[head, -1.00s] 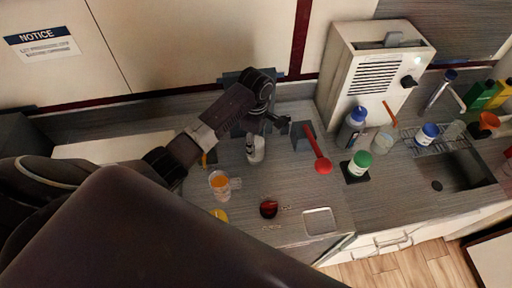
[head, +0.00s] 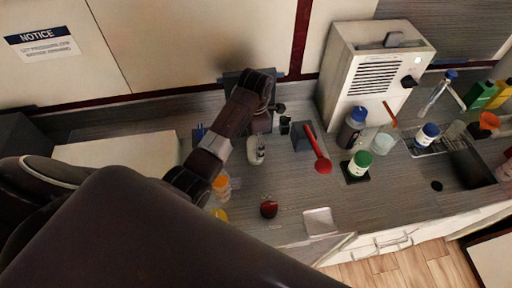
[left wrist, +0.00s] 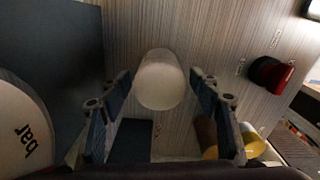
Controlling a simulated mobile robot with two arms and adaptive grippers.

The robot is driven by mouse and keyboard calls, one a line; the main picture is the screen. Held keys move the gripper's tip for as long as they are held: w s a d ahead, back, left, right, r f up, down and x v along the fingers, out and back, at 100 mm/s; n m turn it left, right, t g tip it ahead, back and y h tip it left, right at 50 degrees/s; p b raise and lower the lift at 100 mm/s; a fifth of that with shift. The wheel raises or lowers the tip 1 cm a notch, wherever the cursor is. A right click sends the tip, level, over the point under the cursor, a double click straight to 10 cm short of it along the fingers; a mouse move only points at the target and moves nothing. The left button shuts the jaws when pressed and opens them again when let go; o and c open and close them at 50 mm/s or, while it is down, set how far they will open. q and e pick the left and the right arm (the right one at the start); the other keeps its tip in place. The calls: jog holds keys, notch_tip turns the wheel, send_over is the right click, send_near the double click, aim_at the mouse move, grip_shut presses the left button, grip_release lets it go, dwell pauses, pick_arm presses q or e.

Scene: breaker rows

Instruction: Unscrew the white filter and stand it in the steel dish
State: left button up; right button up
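The white filter (left wrist: 160,80) is a pale cylinder in the left wrist view, between the two fingers of my left gripper (left wrist: 161,88). The fingers are apart, with a visible gap on each side of it. In the head view the filter (head: 255,151) shows as a small whitish cylinder below my left wrist, and my left gripper (head: 282,118) is partly hidden by its own arm. The steel dish (head: 320,222) is a shallow square tray near the counter's front edge. My right gripper is not in view.
A red-handled tool (head: 318,150) and a green-capped jar (head: 360,165) stand to the right. A red round object (head: 268,209) lies in front. An orange-lidded jar (head: 221,184) is beside my arm. A round "bar" gauge (left wrist: 22,130) is close on the left in the wrist view.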

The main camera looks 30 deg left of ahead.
pick_arm(q)
jog(key=m, duration=1.8)
jog(key=shift+m, duration=0.3)
jog(key=shift+c, duration=0.2)
